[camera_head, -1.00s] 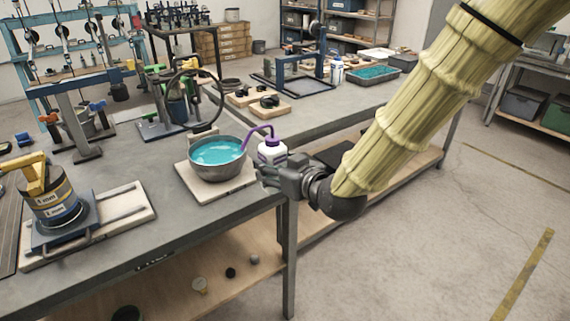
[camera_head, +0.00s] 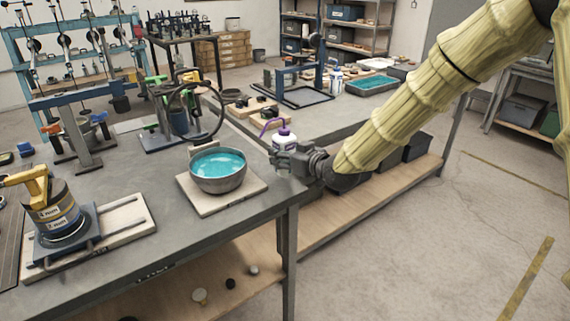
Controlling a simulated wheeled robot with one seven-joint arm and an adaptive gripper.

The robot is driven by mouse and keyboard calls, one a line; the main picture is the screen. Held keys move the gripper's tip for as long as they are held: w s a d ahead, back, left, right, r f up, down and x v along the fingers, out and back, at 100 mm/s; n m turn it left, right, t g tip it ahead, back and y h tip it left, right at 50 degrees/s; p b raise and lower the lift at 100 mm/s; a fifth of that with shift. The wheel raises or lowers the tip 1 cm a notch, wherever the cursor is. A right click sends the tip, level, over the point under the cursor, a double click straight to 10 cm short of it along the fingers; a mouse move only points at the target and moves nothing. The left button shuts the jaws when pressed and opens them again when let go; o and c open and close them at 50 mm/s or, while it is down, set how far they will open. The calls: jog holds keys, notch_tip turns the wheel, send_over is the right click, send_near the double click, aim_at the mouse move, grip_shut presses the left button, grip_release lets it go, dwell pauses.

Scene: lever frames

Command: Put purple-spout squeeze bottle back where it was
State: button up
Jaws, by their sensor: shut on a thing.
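The purple-spout squeeze bottle (camera_head: 284,140) is white with a purple cap and a bent purple spout pointing left. My gripper (camera_head: 279,157) is shut on it, with the fingers around its lower body. The bottle looks upright, near the right edge of the workbench, behind and to the right of the bowl. The fingers hide its base, so I cannot tell whether it touches the bench. The metal bowl (camera_head: 218,184) of turquoise liquid sits on a pale board (camera_head: 199,203).
A clamp stand with a ring (camera_head: 197,110) stands behind the bowl. Wooden blocks with black parts (camera_head: 243,110) and a blue frame (camera_head: 300,88) are farther back. Another white bottle (camera_head: 336,82) stands near a turquoise tray (camera_head: 373,82). Bare bench lies left of the bowl.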

jog(key=shift+f, duration=1.7)
jog(key=shift+f, duration=0.2)
jog(key=o, duration=0.8)
jog(key=shift+s, duration=0.1)
jog(key=shift+r, duration=0.2)
jog(key=v, duration=1.2)
